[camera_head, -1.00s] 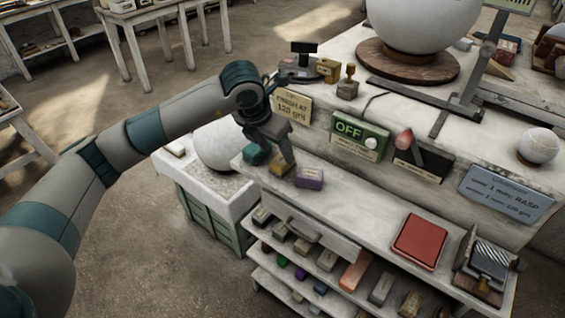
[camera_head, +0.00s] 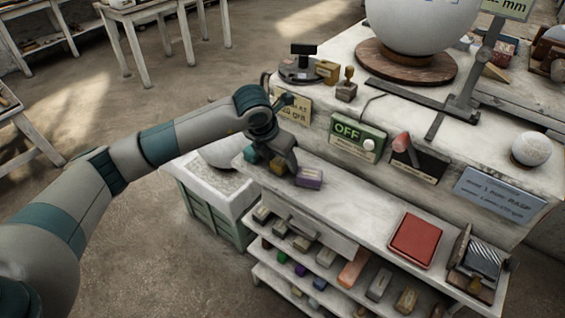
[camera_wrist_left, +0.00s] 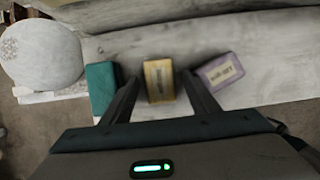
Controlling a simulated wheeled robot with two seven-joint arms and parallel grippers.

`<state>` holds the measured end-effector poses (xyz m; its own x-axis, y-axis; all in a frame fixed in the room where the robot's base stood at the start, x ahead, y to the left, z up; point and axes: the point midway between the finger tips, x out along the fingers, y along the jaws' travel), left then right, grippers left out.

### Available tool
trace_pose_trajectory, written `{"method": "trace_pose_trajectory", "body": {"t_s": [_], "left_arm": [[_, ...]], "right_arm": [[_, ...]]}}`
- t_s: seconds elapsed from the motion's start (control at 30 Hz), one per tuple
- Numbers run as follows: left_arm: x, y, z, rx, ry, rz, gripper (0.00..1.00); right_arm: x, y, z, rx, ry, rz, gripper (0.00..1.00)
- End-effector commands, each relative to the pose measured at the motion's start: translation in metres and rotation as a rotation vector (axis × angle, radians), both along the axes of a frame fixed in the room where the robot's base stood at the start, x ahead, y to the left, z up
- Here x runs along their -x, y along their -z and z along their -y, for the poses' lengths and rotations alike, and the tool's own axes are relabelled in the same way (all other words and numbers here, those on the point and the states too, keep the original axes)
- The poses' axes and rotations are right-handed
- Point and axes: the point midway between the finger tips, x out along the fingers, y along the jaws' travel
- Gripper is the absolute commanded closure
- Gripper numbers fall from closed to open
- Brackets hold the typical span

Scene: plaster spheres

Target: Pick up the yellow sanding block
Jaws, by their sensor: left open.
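The yellow sanding block (camera_wrist_left: 159,80) stands on the white bench ledge between a teal block (camera_wrist_left: 101,87) and a purple block (camera_wrist_left: 221,72). My left gripper (camera_wrist_left: 160,86) is open, with one finger on each side of the yellow block in the left wrist view. Whether the fingers touch it cannot be told. In the head view my left gripper (camera_head: 281,161) is low over the ledge and hides much of the yellow block. The purple block (camera_head: 309,177) is just right of it. My right gripper is not in view.
A red pad (camera_head: 416,240) lies farther right on the ledge (camera_head: 360,205). Shelves below hold several blocks. The OFF box (camera_head: 357,138) and label plates line the bench's upright face. A green crate (camera_head: 212,215) stands at the left.

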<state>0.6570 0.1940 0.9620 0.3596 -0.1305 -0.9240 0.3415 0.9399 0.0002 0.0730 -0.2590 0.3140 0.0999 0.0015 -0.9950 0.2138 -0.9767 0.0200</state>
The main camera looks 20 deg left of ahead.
Motion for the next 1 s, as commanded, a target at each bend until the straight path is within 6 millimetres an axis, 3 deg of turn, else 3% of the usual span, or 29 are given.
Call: {"method": "trace_pose_trajectory", "body": {"t_s": [0.07, 0.1, 0.27, 0.3, 0.73, 1.0], "left_arm": [[0.000, 0.000, 0.000, 0.000, 0.000, 0.000, 0.45], [0.000, 0.000, 0.000, 0.000, 0.000, 0.000, 0.50], [0.000, 0.000, 0.000, 0.000, 0.000, 0.000, 0.88], [0.000, 0.000, 0.000, 0.000, 0.000, 0.000, 0.90], [-0.001, -0.008, 0.000, 0.002, 0.000, 0.002, 0.90], [-0.001, -0.044, 0.000, 0.002, 0.000, 0.005, 0.90]], "right_arm": [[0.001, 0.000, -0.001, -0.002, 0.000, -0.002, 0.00], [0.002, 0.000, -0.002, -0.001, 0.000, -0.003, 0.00], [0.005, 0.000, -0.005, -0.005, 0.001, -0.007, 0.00], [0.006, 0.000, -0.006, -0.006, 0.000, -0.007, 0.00], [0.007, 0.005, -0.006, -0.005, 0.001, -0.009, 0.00], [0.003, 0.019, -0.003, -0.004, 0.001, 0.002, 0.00]]}}
